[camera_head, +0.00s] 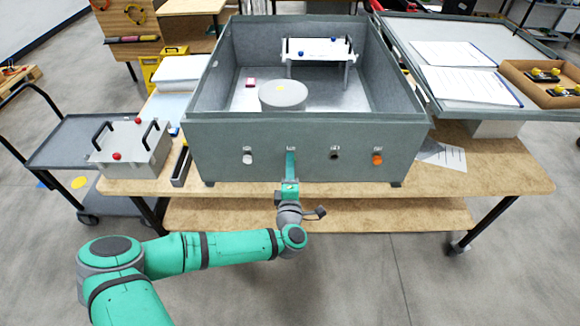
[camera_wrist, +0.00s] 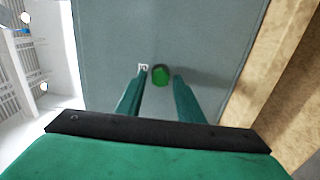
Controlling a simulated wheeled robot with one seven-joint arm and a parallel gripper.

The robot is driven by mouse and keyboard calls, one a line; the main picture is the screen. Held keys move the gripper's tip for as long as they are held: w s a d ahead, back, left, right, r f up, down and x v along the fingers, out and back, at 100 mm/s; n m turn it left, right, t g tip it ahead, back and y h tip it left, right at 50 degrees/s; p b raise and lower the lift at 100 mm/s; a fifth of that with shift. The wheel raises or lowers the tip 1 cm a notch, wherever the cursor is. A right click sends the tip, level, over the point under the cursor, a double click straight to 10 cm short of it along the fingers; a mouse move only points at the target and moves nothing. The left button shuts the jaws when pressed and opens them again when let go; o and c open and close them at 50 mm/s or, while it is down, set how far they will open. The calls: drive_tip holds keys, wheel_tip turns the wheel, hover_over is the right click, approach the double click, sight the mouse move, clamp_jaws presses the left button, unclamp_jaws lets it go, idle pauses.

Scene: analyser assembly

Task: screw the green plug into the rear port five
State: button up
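The green plug (camera_wrist: 160,75) shows in the wrist view against the grey panel, beside a small white label. In the head view my gripper hides it. My gripper (camera_wrist: 160,76) points at the panel with its two teal fingers on either side of the plug. A narrow gap shows between the plug and each finger, so the gripper looks open. In the head view my gripper (camera_head: 290,160) is at the front wall of the grey box (camera_head: 220,135), between a white plug (camera_head: 247,158) and a dark round port (camera_head: 335,153). I cannot tell how deep the plug sits.
An orange plug (camera_head: 377,159) is at the right of the front wall. Inside the box are a round grey disc (camera_head: 283,94) and a white stand (camera_head: 318,48). A grey case with handles (camera_head: 133,145) stands left on the wooden table (camera_head: 480,170). The floor in front is clear.

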drive_tip(key=n, duration=2.4)
drive_tip(key=shift+d+f, duration=0.1)
drive_tip(key=shift+d, duration=0.1)
clamp_jaws()
drive_tip(key=m, duration=2.4)
drive_tip(key=shift+w+a, duration=0.1)
drive_tip(key=shift+a, duration=0.05)
